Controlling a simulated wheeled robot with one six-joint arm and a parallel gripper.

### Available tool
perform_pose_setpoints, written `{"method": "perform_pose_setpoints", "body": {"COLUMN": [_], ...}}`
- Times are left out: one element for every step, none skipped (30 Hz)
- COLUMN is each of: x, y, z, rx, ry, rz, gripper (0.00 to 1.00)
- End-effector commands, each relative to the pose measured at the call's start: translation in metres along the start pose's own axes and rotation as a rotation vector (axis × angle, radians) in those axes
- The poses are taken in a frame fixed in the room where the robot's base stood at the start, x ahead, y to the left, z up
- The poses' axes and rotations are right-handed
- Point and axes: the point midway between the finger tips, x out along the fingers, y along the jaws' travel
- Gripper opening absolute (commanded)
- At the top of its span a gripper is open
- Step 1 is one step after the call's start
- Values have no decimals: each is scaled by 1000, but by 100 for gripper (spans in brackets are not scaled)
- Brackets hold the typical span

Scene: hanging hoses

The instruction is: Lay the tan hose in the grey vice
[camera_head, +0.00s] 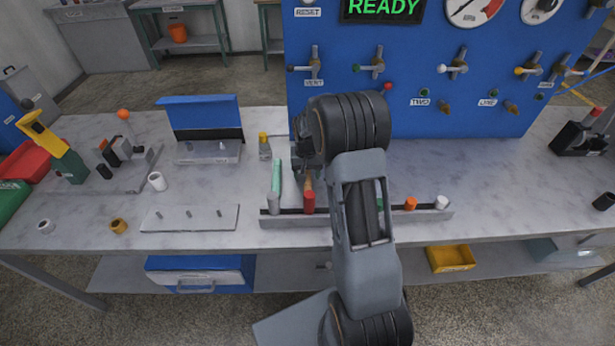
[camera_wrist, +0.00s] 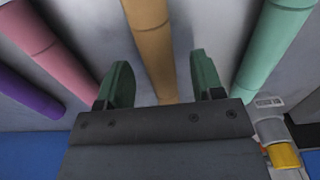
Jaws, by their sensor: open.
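The tan hose (camera_wrist: 148,40) shows in the wrist view, running down between the two green fingers of my gripper (camera_wrist: 160,68). The gripper is open, with a gap on both sides of the hose. I cannot tell how deep the hose lies between the fingers. In the head view a short part of the tan hose (camera_head: 308,182) shows beside my gripper (camera_head: 305,172), above a red end piece; my arm hides much of this area. What looks like the grey vice (camera_head: 115,152), with an orange-knobbed handle, stands on the left of the bench.
A mint-green hose (camera_wrist: 272,45) hangs right of the tan one; pink (camera_wrist: 48,45) and purple (camera_wrist: 28,95) hoses hang left. A low grey rail (camera_head: 285,222) runs along the bench front. A blue panel (camera_head: 430,90) stands behind. A pegged plate (camera_head: 190,217) lies left.

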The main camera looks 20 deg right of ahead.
Motion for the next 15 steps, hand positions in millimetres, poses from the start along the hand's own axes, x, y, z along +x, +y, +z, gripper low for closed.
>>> {"method": "perform_pose_setpoints", "body": {"x": [5,7,9,10,11,11,11,11,11,11,11,11,11,11,11], "y": [0,0,0,0,0,0,0,0,0,0,0,0,0,0,0], "z": [0,0,0,0,0,0,0,0,0,0,0,0,0,0,0], "rx": [0,0,0,0,1,1,1,1,1,1,1,1,1,1,1], "ry": [-2,-1,0,0,0,0,0,0,1,1,1,0,1,1,1], "rz": [0,0,0,0,0,0,0,0,0,0,0,0,0,0,0], "gripper": [61,61,61,61,61,61,61,61,61,61,61,60,57,55,51]}}
